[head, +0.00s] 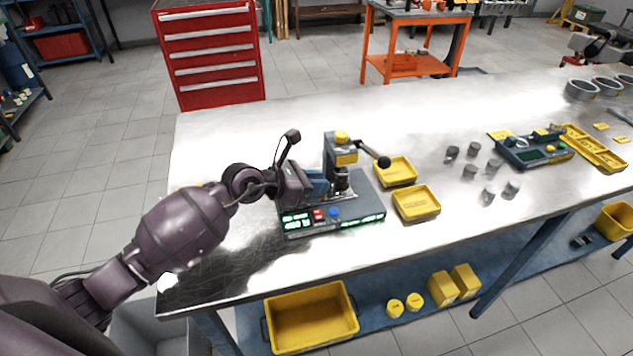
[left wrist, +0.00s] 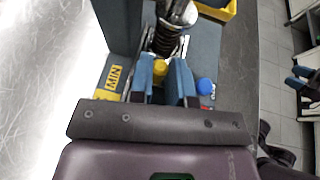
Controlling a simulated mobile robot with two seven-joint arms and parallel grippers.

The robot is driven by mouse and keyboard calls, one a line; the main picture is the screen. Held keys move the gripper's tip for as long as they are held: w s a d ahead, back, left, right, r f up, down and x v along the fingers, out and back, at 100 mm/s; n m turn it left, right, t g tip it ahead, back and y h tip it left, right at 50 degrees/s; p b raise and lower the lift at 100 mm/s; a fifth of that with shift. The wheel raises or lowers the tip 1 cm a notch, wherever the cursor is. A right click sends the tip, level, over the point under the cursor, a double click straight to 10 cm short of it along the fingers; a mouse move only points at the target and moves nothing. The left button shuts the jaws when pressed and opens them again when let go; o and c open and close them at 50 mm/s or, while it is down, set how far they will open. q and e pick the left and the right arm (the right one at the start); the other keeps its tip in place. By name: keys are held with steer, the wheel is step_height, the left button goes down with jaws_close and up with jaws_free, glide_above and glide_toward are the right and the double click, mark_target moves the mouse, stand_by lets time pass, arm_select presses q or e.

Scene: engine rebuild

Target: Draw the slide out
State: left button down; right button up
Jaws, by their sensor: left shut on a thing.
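A grey bench press device (head: 358,200) stands on the metal table, with a tall column (head: 340,158), a black-knobbed lever (head: 378,158) and a front panel of green displays with red and blue buttons. My left gripper (head: 320,188) reaches in from the left, low beside the column. In the left wrist view its two blue fingers (left wrist: 175,82) are shut on a small yellow knob (left wrist: 160,68), which I take to be the slide's handle. A dark spring (left wrist: 164,38) stands just beyond the knob. The slide's body is mostly hidden. My right gripper is out of view.
Two yellow trays (head: 416,203) (head: 396,171) sit right of the device. Several grey cylinders (head: 489,194) stand farther right, before another device (head: 535,150) and a long yellow tray (head: 592,150). The table's left end and front edge are clear.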

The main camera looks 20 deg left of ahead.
arm_select(q)
steer(key=s+a, duration=0.1)
steer(key=a, duration=0.1)
steer(key=s+a, duration=0.3)
steer(key=a, duration=0.2)
steer(key=shift+s+f, duration=0.1)
steer(key=shift+s, duration=0.2)
steer(key=shift+s+a, duration=0.25)
steer(key=shift+a, duration=0.1)
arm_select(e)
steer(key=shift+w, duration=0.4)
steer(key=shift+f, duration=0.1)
arm_select(q)
steer(key=c, duration=1.5)
jaws_free()
steer(key=o, duration=0.4)
steer(key=shift+s+a, duration=0.15)
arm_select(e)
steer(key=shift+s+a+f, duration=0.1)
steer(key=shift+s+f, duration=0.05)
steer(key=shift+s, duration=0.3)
